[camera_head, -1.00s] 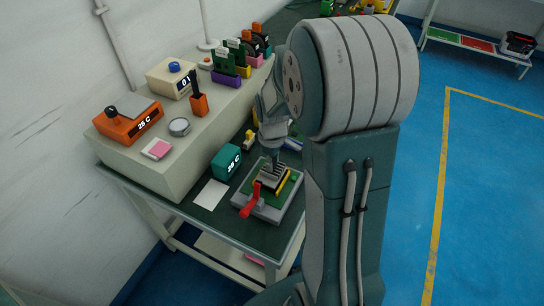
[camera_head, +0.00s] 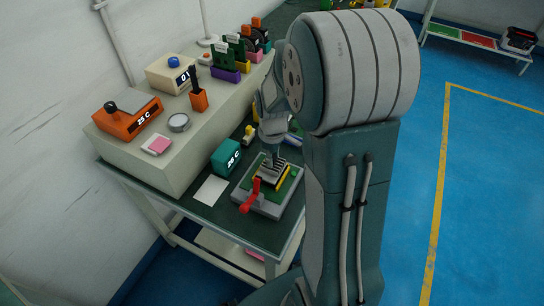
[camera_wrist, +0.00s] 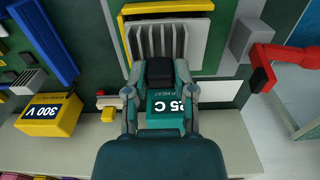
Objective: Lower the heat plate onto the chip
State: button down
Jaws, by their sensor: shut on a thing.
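The heat plate is a grey finned block with a black knob; its fins (camera_wrist: 165,42) show at the top middle of the wrist view. My gripper (camera_wrist: 160,76) is shut on the black knob, with a finger on each side. In the head view the heat plate (camera_head: 274,166) is over the fixture (camera_head: 262,207), which has a green board and a red lever (camera_head: 250,196). My gripper (camera_head: 272,150) is above it. The chip is hidden under the plate. I cannot tell whether the plate touches it.
A teal 25 C box (camera_head: 227,157) stands left of the fixture and shows under my gripper in the wrist view (camera_wrist: 165,108). A white sheet (camera_head: 210,191) lies in front of it. A raised shelf (camera_head: 150,166) with instruments runs along the wall. A yellow 300 V box (camera_wrist: 50,114) is at left.

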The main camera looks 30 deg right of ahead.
jog(key=shift+f, duration=0.5)
dwell(0.8)
jog(key=shift+c, duration=1.8)
grip_release()
notch_tip(320, 180, up, 12)
jog(key=s+a+r+m+t, duration=0.2)
jog(key=s+a+r+m, duration=0.1)
jog(key=s, duration=0.4)
jog(key=s+a+r+m+t, duration=0.3)
jog(key=s+a+r, duration=0.2)
jog(key=s+a, duration=0.3)
jog(key=shift+r+m+t, duration=0.2)
jog(key=shift+m+t, duration=0.1)
jog(key=shift+m, duration=0.1)
